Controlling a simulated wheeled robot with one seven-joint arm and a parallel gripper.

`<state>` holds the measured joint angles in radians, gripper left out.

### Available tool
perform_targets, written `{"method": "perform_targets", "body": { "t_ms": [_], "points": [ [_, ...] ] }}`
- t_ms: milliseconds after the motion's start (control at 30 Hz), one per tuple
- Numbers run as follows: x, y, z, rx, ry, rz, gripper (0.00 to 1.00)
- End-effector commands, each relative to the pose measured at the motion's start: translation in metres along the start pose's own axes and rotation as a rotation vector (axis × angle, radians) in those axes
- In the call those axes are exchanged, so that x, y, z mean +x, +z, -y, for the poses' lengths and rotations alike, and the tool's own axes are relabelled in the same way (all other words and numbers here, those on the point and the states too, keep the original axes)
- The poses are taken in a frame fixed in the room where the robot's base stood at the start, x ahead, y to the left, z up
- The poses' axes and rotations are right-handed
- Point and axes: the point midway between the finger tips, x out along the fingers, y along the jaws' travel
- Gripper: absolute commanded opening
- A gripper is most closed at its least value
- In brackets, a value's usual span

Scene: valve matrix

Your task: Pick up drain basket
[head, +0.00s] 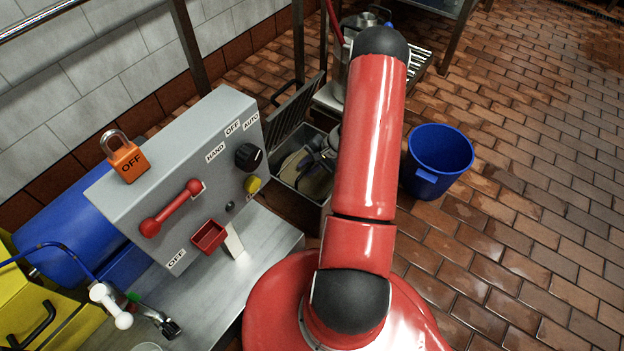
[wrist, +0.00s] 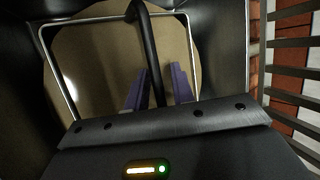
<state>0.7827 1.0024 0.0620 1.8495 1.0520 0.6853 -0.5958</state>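The drain pit (head: 285,178) is an open grey metal box in the floor with a tan round shape inside; I cannot tell for sure whether this is the drain basket. In the wrist view a tan round surface (wrist: 95,60) fills the pit, with a thin metal wire loop (wrist: 46,62) above it. A black bar (wrist: 154,60), bent at the top, runs down between my fingers. My gripper (wrist: 157,82) has two purple fingers, one on each side of this bar, with narrow gaps seemingly left. In the head view my gripper (head: 318,165) is low over the pit, partly hidden by my arm.
A slatted grate (head: 295,115) stands tilted up behind the pit. A grey control box (head: 185,170) with a red lever and an orange padlock (head: 130,162) is at left. A blue bucket (head: 438,162) stands on the brick floor at right, where the floor is clear.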

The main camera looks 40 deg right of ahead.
Motion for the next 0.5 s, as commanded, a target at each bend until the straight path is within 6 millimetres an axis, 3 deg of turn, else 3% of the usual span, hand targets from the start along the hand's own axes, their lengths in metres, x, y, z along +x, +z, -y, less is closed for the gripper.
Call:
{"method": "perform_targets", "body": {
  "t_ms": [33,167,500],
  "points": [
    [-0.0002,0.0,0.0,0.0,0.0,0.0,0.17],
    [-0.0003,0.0,0.0,0.0,0.0,0.0,0.0],
    [-0.0006,0.0,0.0002,-0.001,0.0,0.0,0.0]
  ]
}}
